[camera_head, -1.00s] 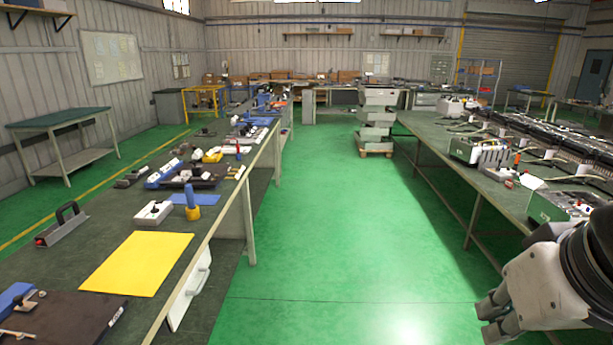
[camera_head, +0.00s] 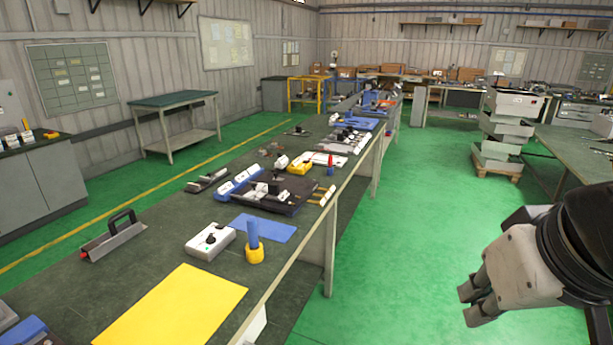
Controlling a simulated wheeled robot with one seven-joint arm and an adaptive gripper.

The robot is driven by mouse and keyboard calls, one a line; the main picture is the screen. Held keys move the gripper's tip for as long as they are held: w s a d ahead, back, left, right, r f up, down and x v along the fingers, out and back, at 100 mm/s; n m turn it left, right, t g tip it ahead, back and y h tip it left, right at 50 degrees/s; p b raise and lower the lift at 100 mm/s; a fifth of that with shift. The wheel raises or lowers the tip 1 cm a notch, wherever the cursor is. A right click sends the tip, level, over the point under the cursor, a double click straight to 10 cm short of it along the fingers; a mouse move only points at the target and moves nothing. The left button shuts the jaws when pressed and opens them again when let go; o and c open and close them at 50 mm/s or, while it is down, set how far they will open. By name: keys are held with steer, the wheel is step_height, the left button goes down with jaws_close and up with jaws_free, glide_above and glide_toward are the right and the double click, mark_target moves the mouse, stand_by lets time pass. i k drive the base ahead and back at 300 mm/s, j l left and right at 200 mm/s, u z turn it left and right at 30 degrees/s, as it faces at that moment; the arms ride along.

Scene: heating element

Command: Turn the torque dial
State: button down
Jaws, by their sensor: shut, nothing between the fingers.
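A small white box (camera_head: 209,242) with a black knob on top sits on the long dark bench at the left. It may be the torque dial, but any marking is too small to read. A blue-handled tool with a yellow base (camera_head: 254,244) stands upright just to its right. My gripper (camera_head: 471,305) is at the lower right, shut and empty. It hangs over the green floor, well right of the bench, and touches nothing.
The bench (camera_head: 135,216) holds a yellow sheet (camera_head: 172,306), a blue sheet (camera_head: 263,228), a handled metal tool (camera_head: 113,238) and a dark fixture board (camera_head: 290,197). Stacked bins (camera_head: 505,130) stand on a pallet. Green floor (camera_head: 400,220) is clear between the bench and another table.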

mark_target(211, 239)
steer(key=i+u, duration=0.35)
steer(key=i, duration=0.15)
steer(key=i+l+u, duration=0.1)
steer(key=i+u, duration=0.25)
steer(key=i, duration=0.15)
